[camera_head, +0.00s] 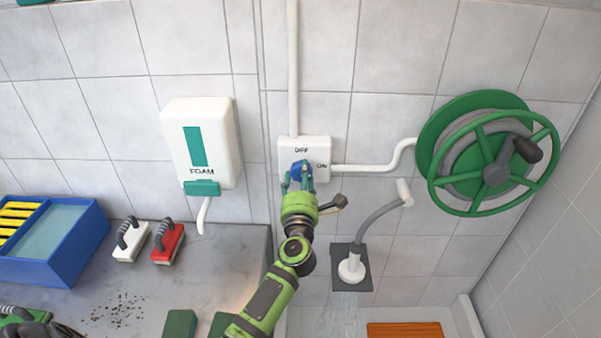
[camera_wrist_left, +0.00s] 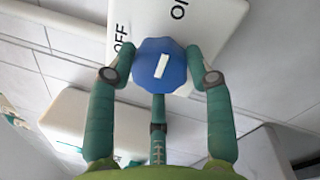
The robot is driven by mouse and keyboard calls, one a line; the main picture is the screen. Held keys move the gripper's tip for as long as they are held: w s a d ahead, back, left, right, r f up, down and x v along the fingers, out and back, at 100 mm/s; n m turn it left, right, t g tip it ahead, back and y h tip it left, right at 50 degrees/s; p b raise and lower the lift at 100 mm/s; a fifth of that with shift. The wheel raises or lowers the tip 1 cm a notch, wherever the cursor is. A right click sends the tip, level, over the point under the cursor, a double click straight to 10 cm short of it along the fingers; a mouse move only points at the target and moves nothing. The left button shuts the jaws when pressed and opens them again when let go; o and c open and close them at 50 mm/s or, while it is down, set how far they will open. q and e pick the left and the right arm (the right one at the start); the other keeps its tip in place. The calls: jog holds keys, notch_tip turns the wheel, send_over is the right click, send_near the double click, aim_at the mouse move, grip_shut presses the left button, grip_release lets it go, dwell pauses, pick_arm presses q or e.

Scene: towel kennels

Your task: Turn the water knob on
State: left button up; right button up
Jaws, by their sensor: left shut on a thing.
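The blue water knob (camera_head: 302,169) sits on a white wall box (camera_head: 321,150) marked OFF and ON. It also shows in the left wrist view (camera_wrist_left: 158,66), with a white mark on its face. My left gripper (camera_head: 298,182) reaches up to the box, and its green fingers are shut around the knob. In the wrist view, two fingers (camera_wrist_left: 160,78) touch the knob's sides and a third stands below it. The OFF label is left of the knob there, and ON is above right. My right gripper is not in view.
A green hose reel (camera_head: 480,150) hangs right of the box, joined by a white pipe (camera_head: 370,167). A foam dispenser (camera_head: 200,140) hangs left. A nozzle (camera_head: 351,268) with pale streaks below it is under the box. A blue bin (camera_head: 75,250) and two brushes stand on the counter.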

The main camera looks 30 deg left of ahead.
pick_arm(q)
jog(key=shift+w+d+r, duration=0.1)
jog(key=shift+r, duration=0.4)
jog(key=o, duration=1)
jog(key=shift+o, duration=0.9)
jog(key=shift+f, duration=0.1)
jog(key=shift+d+f, duration=0.1)
jog(key=shift+f, duration=0.05)
jog(key=v, duration=1.2)
